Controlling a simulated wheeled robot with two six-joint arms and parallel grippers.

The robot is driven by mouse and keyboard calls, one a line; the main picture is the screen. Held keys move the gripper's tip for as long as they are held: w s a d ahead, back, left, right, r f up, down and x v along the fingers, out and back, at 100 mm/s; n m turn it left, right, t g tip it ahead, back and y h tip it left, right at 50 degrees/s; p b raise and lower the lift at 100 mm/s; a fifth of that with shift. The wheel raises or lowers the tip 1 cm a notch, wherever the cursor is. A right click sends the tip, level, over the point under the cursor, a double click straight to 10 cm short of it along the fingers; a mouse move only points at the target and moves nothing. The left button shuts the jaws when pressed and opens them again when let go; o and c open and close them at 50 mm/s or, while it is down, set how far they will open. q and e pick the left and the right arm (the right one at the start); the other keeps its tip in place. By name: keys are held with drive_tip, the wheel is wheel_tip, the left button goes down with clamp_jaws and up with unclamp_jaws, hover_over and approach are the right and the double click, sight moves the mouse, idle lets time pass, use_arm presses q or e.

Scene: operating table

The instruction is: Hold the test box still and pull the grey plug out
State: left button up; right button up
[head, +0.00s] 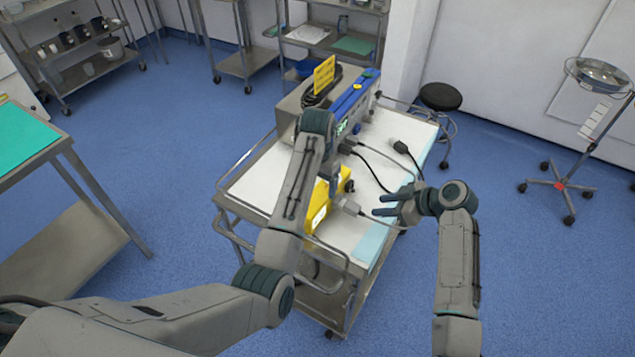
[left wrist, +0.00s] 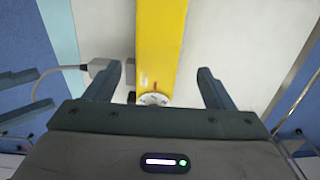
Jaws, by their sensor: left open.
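The yellow test box (head: 322,200) stands on the cart's white top, partly hidden by my left arm. My left gripper (left wrist: 160,70) is open above the box, with one finger on either side of it in the left wrist view. The box's yellow top (left wrist: 162,40) runs between the fingers. The grey plug (head: 350,208) sits at the box's right side in the head view; it shows beside the left finger in the left wrist view (left wrist: 98,65), with its cable leading away. My right gripper (head: 376,205) is open to the right of the plug, apart from it.
The cart (head: 395,130) also carries a device with a blue handle (head: 352,98) and a yellow tag (head: 322,75). Black cables and a loose black connector (head: 400,147) lie on its top. A light blue sheet (head: 372,240) covers its front right edge. A stool (head: 440,96) stands behind.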

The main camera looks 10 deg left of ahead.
sight(318, 208)
use_arm(q)
drive_tip(key=shift+s+d+f, duration=0.1)
drive_tip(key=shift+d+f, duration=0.1)
drive_tip(key=shift+f, duration=0.1)
wheel_tip(318, 208, down, 10)
drive_tip(key=shift+f, duration=0.15)
